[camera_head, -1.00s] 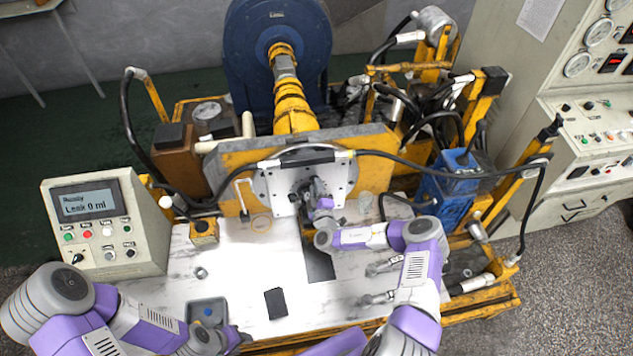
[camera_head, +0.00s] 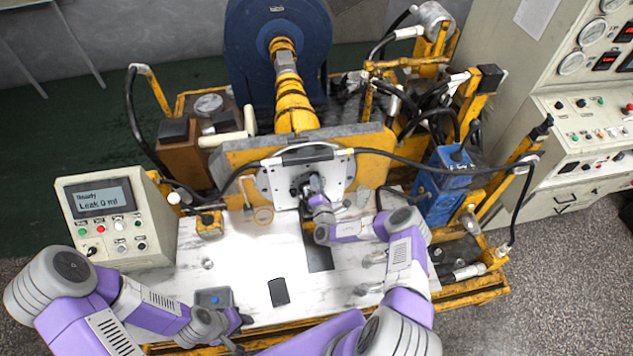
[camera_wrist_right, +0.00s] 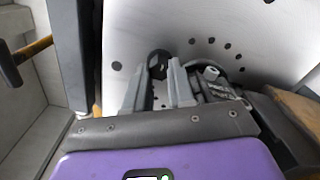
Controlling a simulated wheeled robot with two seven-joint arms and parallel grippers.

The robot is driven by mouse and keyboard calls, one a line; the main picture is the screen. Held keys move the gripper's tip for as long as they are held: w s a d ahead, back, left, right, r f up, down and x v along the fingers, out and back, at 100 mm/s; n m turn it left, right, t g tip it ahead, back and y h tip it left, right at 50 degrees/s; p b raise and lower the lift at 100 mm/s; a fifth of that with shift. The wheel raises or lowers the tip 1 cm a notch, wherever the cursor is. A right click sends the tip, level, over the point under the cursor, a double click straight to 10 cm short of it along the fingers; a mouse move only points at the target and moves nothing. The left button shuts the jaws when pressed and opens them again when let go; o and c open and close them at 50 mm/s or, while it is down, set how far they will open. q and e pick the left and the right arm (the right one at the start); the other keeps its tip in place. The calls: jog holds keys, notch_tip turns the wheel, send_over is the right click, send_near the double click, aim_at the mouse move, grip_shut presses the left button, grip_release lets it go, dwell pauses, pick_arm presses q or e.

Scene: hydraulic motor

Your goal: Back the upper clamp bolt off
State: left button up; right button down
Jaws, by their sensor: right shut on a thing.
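My right gripper (camera_head: 314,186) is up against the white face plate (camera_head: 337,176) on the yellow stand. In the right wrist view its fingers (camera_wrist_right: 158,88) are shut on a small dark part with a round end, apparently the clamp bolt (camera_wrist_right: 158,62). The fingers and the angle hide most of the bolt, so I cannot tell how far it sits in. Dark clamp parts (camera_wrist_right: 213,84) lie just right of the fingers. My left gripper (camera_head: 240,328) is low over the front of the bench, beside a grey tray; its jaws are too small to judge.
A grey tray (camera_head: 214,299) with a blue piece and a black block (camera_head: 279,292) lie on the white bench top (camera_head: 255,262). The display box (camera_head: 117,220) reads "Leak 0 ml". The bench middle is mostly clear.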

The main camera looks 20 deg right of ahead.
jog(key=n+p, duration=0.1)
jog(key=n, duration=0.4)
jog(key=shift+n+p, duration=0.3)
jog(key=shift+p, duration=0.1)
jog(key=n, duration=0.2)
jog(key=shift+n, duration=2.2)
jog(key=c, duration=1.2)
grip_release()
jog(key=shift+c, duration=0.2)
